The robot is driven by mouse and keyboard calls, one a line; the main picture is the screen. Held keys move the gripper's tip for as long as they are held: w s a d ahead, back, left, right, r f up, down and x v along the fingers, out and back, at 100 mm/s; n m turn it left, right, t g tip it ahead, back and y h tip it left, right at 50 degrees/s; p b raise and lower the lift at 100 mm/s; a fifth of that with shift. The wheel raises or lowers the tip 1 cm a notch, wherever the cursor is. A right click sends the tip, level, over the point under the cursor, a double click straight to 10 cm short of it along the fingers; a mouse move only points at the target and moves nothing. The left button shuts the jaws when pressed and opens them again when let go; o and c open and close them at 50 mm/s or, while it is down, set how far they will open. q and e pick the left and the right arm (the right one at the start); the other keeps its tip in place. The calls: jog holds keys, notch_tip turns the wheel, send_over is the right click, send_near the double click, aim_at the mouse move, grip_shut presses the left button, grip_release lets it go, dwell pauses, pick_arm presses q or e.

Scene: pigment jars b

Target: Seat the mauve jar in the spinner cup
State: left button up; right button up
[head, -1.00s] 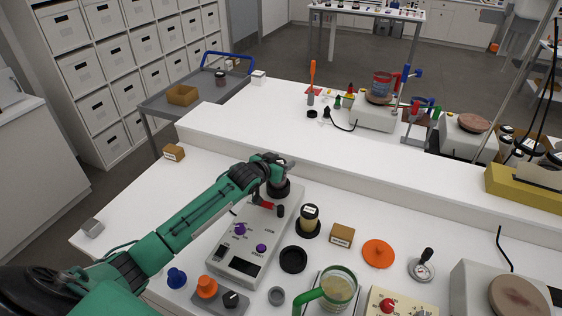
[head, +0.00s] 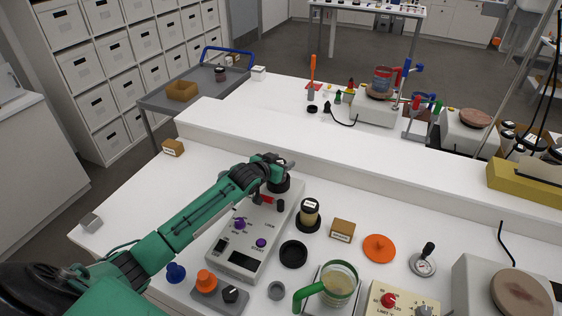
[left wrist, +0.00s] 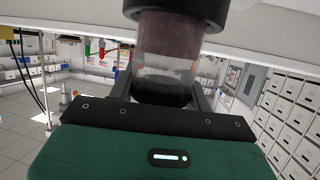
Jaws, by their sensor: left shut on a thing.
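My left gripper (head: 284,165) is at the back end of the pale spinner device (head: 243,262). It is shut on the mauve jar, which it mostly hides in the head view. In the left wrist view the mauve jar (left wrist: 172,42) is clear, with mauve powder towards the picture's top and a black lid towards my gripper. A black round cup (head: 280,187) sits just below the gripper on the device. In the wrist view a dark ring, probably that cup (left wrist: 190,5), surrounds or touches the jar's powder end. I cannot tell how deep the jar sits. My right gripper is not seen.
A labelled jar (head: 309,213) stands right of the device, with a black ring (head: 293,254) in front of it. A cardboard box (head: 341,230), orange disc (head: 379,248) and green-handled beaker (head: 338,285) are further right. The bench left of my arm is mostly clear.

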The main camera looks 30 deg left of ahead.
pick_arm(q)
jog(key=shift+f, duration=0.35)
jog(key=o, duration=1.1)
jog(key=shift+r, duration=0.1)
jog(key=shift+s, duration=0.15)
jog(key=b+v, duration=0.3)
jog(key=v, duration=0.9)
jog(key=shift+s+b, duration=0.25)
jog(key=shift+b, duration=0.15)
jog(key=shift+s+r, duration=0.25)
jog(key=shift+s, duration=0.3)
